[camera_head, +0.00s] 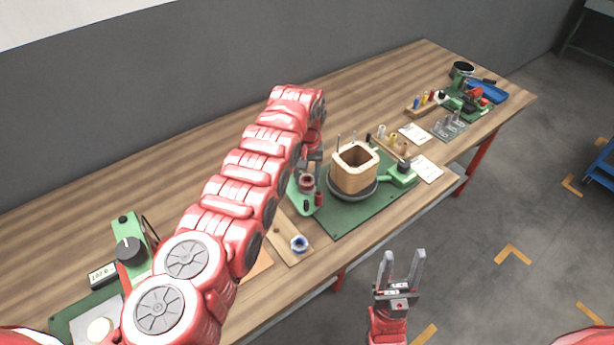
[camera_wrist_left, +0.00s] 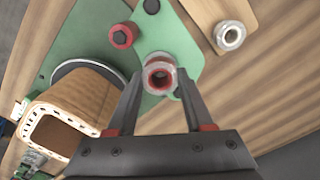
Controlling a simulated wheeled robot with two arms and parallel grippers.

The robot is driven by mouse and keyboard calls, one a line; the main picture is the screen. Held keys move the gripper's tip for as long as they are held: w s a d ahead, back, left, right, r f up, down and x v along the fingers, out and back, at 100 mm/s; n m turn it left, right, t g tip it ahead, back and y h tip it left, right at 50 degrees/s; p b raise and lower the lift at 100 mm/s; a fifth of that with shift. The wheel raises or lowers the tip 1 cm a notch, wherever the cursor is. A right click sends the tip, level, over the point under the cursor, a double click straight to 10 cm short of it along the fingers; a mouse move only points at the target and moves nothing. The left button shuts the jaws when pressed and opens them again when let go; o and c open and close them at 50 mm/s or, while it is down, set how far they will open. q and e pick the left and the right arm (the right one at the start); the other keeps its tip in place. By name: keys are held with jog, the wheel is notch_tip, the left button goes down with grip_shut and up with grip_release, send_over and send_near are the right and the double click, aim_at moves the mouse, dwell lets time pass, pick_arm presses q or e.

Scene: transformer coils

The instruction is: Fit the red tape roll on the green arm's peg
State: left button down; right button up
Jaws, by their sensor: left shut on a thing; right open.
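The red tape roll (camera_wrist_left: 160,76) has a pale rim and a red inside. It sits between the fingertips of my left gripper (camera_wrist_left: 160,88), which is shut on it; the roll also shows in the head view (camera_head: 306,182). The roll is over the rounded end of the green arm (camera_wrist_left: 185,48), which also shows in the head view (camera_head: 294,194). I cannot tell whether the roll is around the peg or above it; the peg is hidden. A red hex-shaped piece (camera_wrist_left: 122,36) stands on the green arm. My right gripper (camera_head: 402,265) is open and empty, off the table's front edge.
A wooden square coil former (camera_head: 354,170) stands on a dark round base beside the green arm. A white-and-blue roll (camera_head: 299,243) is on a wooden board in front. A green device with a black knob (camera_head: 130,250) is at the left. Small parts line the table's right side.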

pick_arm(q)
jog(key=shift+f, duration=0.25)
grip_release()
dwell(0.4)
jog(key=shift+r+p, duration=1)
jog(key=shift+r, duration=0.4)
jog(key=shift+r+p, duration=0.6)
jog(key=shift+r, duration=0.55)
